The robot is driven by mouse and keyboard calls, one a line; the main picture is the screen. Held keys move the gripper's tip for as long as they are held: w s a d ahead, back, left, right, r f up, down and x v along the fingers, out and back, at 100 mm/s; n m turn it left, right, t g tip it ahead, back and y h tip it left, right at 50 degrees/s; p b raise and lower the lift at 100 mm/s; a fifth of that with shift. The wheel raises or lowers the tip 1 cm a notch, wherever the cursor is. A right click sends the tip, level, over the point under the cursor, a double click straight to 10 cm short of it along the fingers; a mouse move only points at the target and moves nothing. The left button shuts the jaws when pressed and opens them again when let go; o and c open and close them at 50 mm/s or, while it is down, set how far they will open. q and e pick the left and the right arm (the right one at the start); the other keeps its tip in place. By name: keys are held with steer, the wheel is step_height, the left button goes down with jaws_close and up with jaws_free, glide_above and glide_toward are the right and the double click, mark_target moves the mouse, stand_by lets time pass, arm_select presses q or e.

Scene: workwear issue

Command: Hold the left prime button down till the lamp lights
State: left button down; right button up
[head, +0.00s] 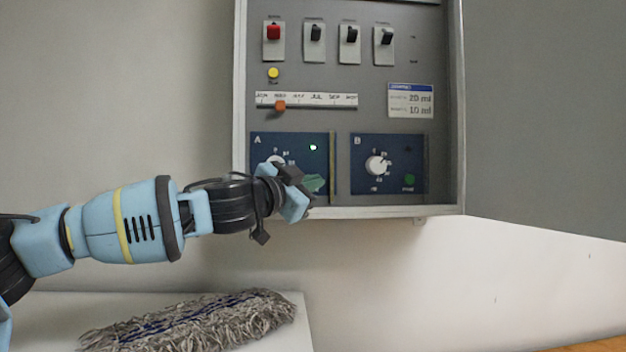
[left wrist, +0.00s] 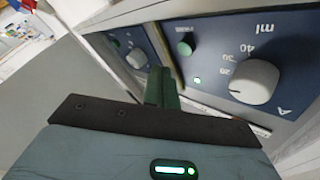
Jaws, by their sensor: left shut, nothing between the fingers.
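The left dosing module A (head: 290,142) is a dark blue panel with a white knob. My right gripper is not in view.
Module B (head: 360,185) with its own knob and green button (head: 409,180) sits to the right. Switches, a red switch (head: 273,32) and a month slider (head: 280,105) are above. The open cabinet door (head: 545,110) stands right. A grey mop head (head: 195,320) lies below.

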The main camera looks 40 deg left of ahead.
arm_select(q)
steer(key=shift+s+d, duration=0.95)
steer(key=shift+d, duration=0.2)
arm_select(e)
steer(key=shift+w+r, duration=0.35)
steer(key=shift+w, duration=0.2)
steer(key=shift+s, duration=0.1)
